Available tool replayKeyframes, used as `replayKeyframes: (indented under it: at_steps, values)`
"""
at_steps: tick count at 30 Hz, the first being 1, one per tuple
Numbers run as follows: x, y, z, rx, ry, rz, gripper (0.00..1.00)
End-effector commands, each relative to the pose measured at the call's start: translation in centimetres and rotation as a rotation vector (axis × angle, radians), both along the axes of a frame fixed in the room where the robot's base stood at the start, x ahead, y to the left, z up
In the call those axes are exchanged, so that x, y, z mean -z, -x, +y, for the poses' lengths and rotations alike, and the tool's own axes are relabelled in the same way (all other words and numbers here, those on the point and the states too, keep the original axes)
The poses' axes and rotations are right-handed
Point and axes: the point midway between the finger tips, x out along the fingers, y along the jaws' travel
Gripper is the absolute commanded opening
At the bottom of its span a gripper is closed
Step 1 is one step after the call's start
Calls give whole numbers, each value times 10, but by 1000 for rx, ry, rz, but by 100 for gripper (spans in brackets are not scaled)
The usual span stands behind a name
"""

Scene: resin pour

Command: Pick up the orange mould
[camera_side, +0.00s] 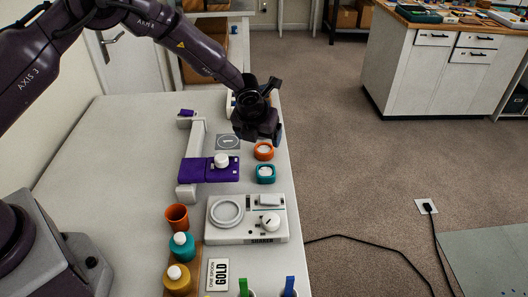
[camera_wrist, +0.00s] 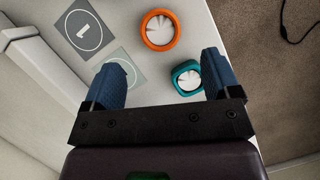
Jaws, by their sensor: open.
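The orange mould (camera_side: 264,151) is a round ring with a white inside, on the bench near its right edge. It also shows in the wrist view (camera_wrist: 145,38), at the top middle, beyond the fingertips. A teal mould (camera_side: 265,174) sits just in front of it, and in the wrist view the teal mould (camera_wrist: 178,79) lies beside the right finger. My gripper (camera_side: 262,138) hangs above the bench close behind the orange mould.
A square mat marked 1 (camera_side: 228,142) lies left of the orange mould. A purple block on a grey rail (camera_side: 196,172) stands further left. A white scale-like device (camera_side: 247,219), an orange cup (camera_side: 177,217) and lidded jars (camera_side: 182,246) stand nearer the camera. The bench's left part is clear.

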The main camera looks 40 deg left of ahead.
Motion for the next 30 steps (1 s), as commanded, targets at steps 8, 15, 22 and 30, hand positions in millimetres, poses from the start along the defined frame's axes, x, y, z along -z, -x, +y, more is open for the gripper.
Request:
replayKeyframes:
  at_steps: [8, 15, 22, 30]
  values:
    - [23, -9, 4, -3, 1, 0, 83]
    - [54, -23, 9, -3, 1, 0, 83]
    - [64, -28, 11, -3, 2, -1, 83]
    - [64, -27, 11, -3, 1, 0, 55]
